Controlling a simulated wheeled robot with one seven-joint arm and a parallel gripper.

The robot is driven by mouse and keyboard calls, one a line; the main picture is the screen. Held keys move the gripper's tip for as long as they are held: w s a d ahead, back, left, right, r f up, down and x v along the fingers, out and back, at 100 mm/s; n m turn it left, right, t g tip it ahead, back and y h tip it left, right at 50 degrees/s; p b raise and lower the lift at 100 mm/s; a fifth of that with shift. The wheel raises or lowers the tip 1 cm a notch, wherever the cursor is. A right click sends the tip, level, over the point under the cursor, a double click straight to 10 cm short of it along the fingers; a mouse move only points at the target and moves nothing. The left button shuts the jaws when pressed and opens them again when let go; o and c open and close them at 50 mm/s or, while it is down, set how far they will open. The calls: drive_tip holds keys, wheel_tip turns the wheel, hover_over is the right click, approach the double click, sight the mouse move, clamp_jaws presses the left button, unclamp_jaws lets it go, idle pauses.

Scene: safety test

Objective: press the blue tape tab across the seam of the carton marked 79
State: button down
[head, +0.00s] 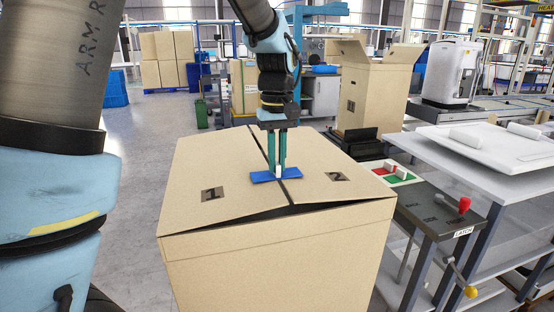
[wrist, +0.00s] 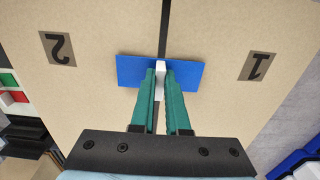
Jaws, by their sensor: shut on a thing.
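The large tan carton (head: 270,260) stands in the middle of the head view. Its two top flaps meet at a dark seam (wrist: 165,22), and dark gaps show under their front edges. The flaps bear a label "1" (head: 211,194) and a label "2" (head: 337,177); I see no 79. The flat blue tape tab (head: 262,177) spans the seam, also in the wrist view (wrist: 130,71). My gripper (head: 278,170) is shut on the small white grip (wrist: 160,67) on the tab. I cannot tell whether the tab touches the flaps all along.
A side table with a red-knobbed latch lever (head: 464,204) and a red-and-green panel (head: 394,174) stand close on the right. Behind is an open tall carton (head: 376,95). A white tray (head: 490,148) lies on a bench at right. Floor at left is clear.

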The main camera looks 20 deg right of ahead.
drive_tip(key=shift+f+b, duration=0.7)
drive_tip(key=shift+f, duration=0.7)
drive_tip(key=c, duration=0.8)
unclamp_jaws()
drive_tip(key=shift+r, duration=0.1)
drive_tip(key=shift+c, duration=0.2)
drive_tip(key=shift+o, duration=0.3)
drive_tip(key=shift+o, duration=1.3)
drive_tip(key=shift+r+p, duration=3.3)
drive_tip(key=shift+r, duration=0.25)
